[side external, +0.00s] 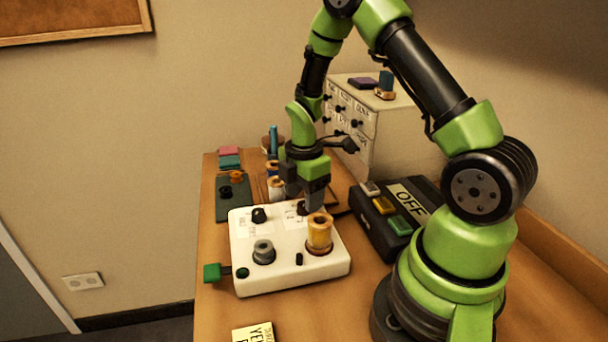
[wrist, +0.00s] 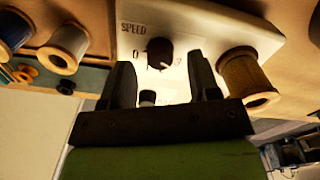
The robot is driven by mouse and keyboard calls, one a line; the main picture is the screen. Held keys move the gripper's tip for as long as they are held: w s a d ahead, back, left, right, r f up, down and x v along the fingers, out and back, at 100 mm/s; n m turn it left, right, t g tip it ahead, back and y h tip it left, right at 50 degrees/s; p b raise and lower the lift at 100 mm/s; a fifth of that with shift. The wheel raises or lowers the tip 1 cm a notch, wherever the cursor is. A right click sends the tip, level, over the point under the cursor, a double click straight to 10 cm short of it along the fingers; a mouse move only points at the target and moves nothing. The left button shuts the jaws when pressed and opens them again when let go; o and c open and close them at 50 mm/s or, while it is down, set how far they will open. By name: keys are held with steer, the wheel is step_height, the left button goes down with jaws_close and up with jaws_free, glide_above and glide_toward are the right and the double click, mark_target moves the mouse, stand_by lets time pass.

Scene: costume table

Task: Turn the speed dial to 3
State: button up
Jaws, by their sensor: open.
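The speed dial (wrist: 160,51) is a round black knob on a white control box (side external: 285,282), under the printed word SPEED in the wrist view. A 0 shows to its left; the other markings are too small or hidden to read surely. A small pale mark shows at the knob's lower right edge; I cannot tell the exact setting. In the side view the dial (side external: 303,209) is mostly hidden beneath my gripper (side external: 305,200). In the wrist view my gripper (wrist: 162,75) is open, its fingers either side of the dial area, with nothing held; contact cannot be judged.
A gold spool (side external: 319,233) stands close beside my gripper on the box. A second black knob (side external: 259,215), a grey spool (side external: 263,252) and a green-ended lever (side external: 213,272) are near. A black OFF box (side external: 385,222) stands right; drawers (side external: 350,115) stand behind.

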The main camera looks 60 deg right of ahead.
mark_target(303, 204)
step_height(303, 204, up, 8)
steer(key=shift+r, duration=0.1)
stand_by(0.4)
steer(key=s+a+r+m+t+y, duration=0.2)
steer(key=s+a+r+m+t, duration=0.5)
steer(key=s+a+r+m, duration=0.5)
step_height(303, 204, up, 4)
steer(key=s+m, duration=0.1)
steer(key=m, duration=0.4)
steer(key=shift+s+a+f+m, duration=0.2)
steer(key=shift+a+m, duration=0.15)
steer(key=shift+m, duration=0.05)
